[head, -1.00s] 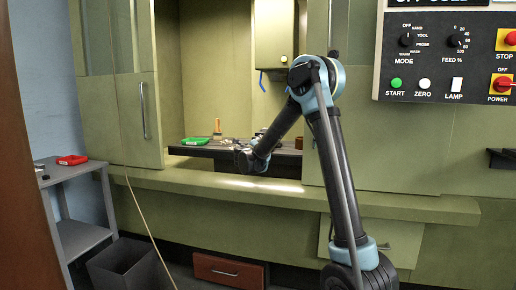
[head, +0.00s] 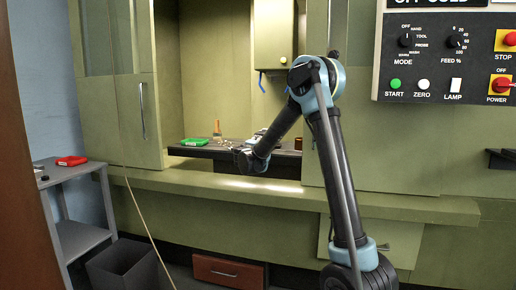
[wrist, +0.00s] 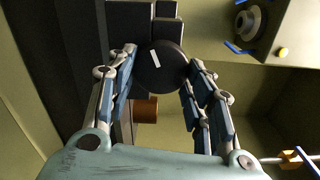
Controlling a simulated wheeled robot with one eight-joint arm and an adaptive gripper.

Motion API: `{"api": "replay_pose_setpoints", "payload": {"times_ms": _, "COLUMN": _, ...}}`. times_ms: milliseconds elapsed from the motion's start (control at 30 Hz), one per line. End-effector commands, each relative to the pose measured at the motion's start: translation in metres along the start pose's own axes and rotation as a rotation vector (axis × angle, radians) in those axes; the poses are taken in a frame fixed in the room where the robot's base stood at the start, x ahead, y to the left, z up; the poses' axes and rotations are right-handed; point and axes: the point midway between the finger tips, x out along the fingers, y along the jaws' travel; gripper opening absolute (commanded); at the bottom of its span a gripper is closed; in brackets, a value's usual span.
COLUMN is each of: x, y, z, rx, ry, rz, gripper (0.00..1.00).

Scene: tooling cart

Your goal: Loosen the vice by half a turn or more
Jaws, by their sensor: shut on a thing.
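The vice shows in the wrist view as dark blocks (wrist: 122,32) at the top middle. On its near side is a round black knob (wrist: 160,80) with a short white mark, tilted slightly, on its face. My gripper (wrist: 162,68) has one finger on each side of this knob and is shut on it. In the head view my gripper (head: 242,158) is a dark shape at the end of my arm, inside the machine opening. The vice and knob are mostly hidden there behind my arm.
A green tray (head: 196,141) and a brush (head: 217,128) are on the dark machine table, left of my gripper. A brown cylinder (head: 298,143) stands to its right. The spindle housing (head: 274,35) with blue nozzles hangs above. The control panel (head: 440,60) is at upper right.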

Motion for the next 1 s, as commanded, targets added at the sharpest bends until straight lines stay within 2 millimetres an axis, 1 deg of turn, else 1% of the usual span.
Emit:
{"api": "replay_pose_setpoints", "payload": {"times_ms": 333, "x": 0.0, "y": 0.001, "z": 0.002, "rx": -0.001, "ry": -0.004, "rz": 0.002, "gripper": 0.23}}
{"api": "replay_pose_setpoints", "payload": {"times_ms": 367, "x": 0.0, "y": 0.001, "z": 0.002, "rx": -0.001, "ry": -0.004, "rz": 0.002, "gripper": 0.49}}
{"api": "replay_pose_setpoints", "payload": {"times_ms": 400, "x": 0.0, "y": 0.001, "z": 0.002, "rx": -0.001, "ry": -0.004, "rz": 0.002, "gripper": 0.58}}
{"api": "replay_pose_setpoints", "payload": {"times_ms": 433, "x": 0.0, "y": 0.001, "z": 0.002, "rx": -0.001, "ry": -0.004, "rz": 0.002, "gripper": 0.65}}
{"api": "replay_pose_setpoints", "payload": {"times_ms": 467, "x": 0.0, "y": 0.001, "z": 0.002, "rx": -0.001, "ry": -0.004, "rz": 0.002, "gripper": 0.67}}
{"api": "replay_pose_setpoints", "payload": {"times_ms": 833, "x": -0.002, "y": 0.0, "z": 0.001, "rx": -0.001, "ry": -0.002, "rz": 0.001, "gripper": 0.67}}
{"api": "replay_pose_setpoints", "payload": {"times_ms": 933, "x": -0.009, "y": 0.0, "z": 0.001, "rx": -0.001, "ry": -0.002, "rz": 0.001, "gripper": 0.67}}
{"api": "replay_pose_setpoints", "payload": {"times_ms": 1000, "x": -0.019, "y": 0.0, "z": 0.001, "rx": -0.001, "ry": -0.003, "rz": 0.001, "gripper": 0.67}}
